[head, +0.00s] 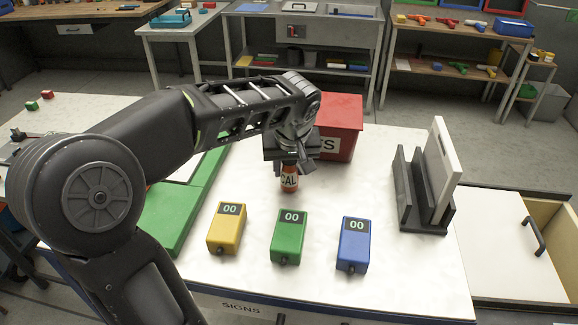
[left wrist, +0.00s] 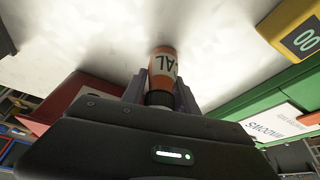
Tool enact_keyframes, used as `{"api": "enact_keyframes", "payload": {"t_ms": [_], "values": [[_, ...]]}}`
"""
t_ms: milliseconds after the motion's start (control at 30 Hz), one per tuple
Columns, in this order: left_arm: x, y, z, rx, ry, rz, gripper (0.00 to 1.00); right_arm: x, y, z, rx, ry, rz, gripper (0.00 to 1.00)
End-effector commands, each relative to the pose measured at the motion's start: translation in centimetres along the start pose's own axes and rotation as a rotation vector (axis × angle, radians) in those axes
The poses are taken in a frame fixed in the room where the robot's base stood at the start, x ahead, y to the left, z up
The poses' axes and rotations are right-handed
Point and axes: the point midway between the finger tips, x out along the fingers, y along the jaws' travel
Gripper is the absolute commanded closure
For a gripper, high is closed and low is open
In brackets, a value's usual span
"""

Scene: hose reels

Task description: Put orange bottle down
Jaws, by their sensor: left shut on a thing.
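The orange bottle (head: 289,181) has a white label with the letters "CAL" partly showing. It is upright at the middle of the white table (head: 390,285), in front of the red bin. My left gripper (head: 290,163) reaches down from above and is shut on the bottle's top. In the left wrist view the bottle (left wrist: 163,70) sits between the two fingers (left wrist: 160,95), its dark cap end toward the gripper. Whether its base touches the table I cannot tell. My right gripper is not in view.
A red bin (head: 340,125) stands just behind the gripper. Yellow (head: 227,229), green (head: 289,237) and blue (head: 354,245) boxes reading "00" line the table front. A dark rack (head: 422,195) holds a pale panel at right. A green board (head: 170,215) lies left.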

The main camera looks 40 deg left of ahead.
Motion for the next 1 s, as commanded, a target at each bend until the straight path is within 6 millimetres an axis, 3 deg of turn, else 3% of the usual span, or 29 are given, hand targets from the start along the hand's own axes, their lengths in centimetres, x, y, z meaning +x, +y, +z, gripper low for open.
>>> {"api": "enact_keyframes", "payload": {"t_ms": [100, 133, 367, 767, 1000], "values": [[0.5, 0.0, 0.2, 0.000, 0.000, 0.000, 1.00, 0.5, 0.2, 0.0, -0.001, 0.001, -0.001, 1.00], [0.3, 0.0, 0.1, 0.000, 0.000, 0.000, 0.62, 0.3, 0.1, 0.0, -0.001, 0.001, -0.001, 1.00], [0.2, 0.0, 0.1, 0.000, 0.000, 0.000, 0.43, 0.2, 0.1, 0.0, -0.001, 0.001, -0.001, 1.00], [-0.3, 0.0, -0.1, 0.000, 0.000, 0.000, 0.42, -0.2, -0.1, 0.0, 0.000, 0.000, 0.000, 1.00], [-3.6, 0.1, -0.1, -0.002, 0.003, 0.002, 0.42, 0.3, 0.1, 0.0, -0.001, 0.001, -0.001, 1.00]]}}
